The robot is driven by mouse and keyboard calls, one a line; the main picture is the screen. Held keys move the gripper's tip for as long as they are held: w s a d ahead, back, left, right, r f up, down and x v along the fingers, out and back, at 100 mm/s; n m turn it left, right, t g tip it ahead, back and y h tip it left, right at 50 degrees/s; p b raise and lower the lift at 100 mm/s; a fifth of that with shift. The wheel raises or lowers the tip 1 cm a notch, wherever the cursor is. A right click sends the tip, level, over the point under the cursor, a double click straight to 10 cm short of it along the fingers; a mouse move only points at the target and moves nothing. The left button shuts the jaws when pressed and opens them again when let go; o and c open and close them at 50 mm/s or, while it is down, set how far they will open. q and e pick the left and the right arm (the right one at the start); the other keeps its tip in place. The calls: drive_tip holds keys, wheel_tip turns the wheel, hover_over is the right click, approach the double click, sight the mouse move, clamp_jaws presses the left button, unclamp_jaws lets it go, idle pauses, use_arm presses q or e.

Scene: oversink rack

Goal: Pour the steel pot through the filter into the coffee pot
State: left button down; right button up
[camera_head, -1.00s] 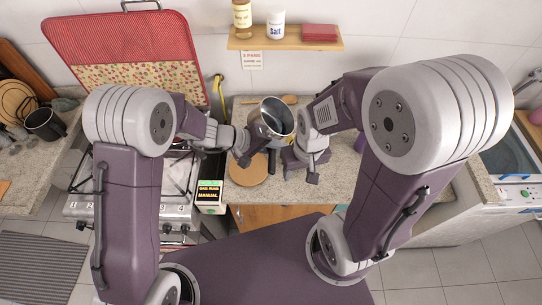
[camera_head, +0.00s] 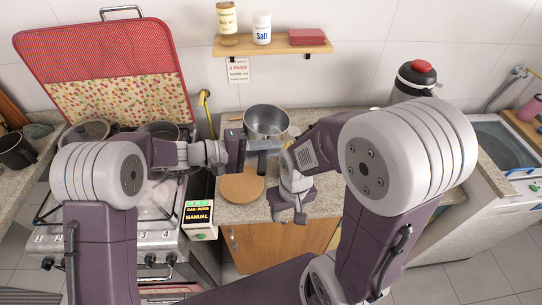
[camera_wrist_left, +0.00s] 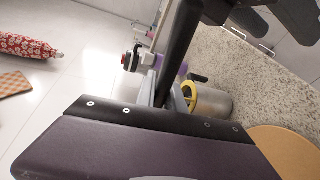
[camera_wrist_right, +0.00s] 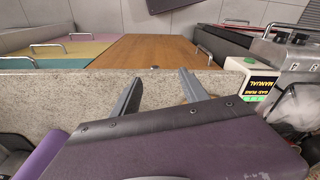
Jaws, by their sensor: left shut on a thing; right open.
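The steel pot (camera_head: 267,122) is upright in the head view, its open mouth up and its inside looking empty. My left gripper (camera_head: 240,150) is shut on its handle, on the near side of the pot. In the left wrist view a steel cylinder with a yellow ring in its top and a dark handle (camera_wrist_left: 215,106) stands on the counter; it looks like the coffee pot with the filter, but I cannot be sure. In the head view it is mostly hidden. My right gripper (camera_head: 291,208) is open and empty near the counter's front edge; its fingers show in the right wrist view (camera_wrist_right: 157,88).
A round wooden board (camera_head: 242,188) lies on the counter below my left gripper. The stove (camera_head: 150,205) is to the left, with a gas box (camera_head: 199,215) beside it. A wall shelf (camera_head: 275,48) hangs above. A black, red-topped jug (camera_head: 413,80) stands at right.

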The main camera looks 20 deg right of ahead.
use_arm(q)
drive_tip(key=shift+r, duration=0.1)
drive_tip(key=w+a+r+p, duration=0.1)
drive_tip(key=w+a+r, duration=0.1)
drive_tip(key=a+r, duration=0.2)
drive_tip(key=shift+w+a, duration=0.3)
drive_tip(key=shift+a, duration=0.45)
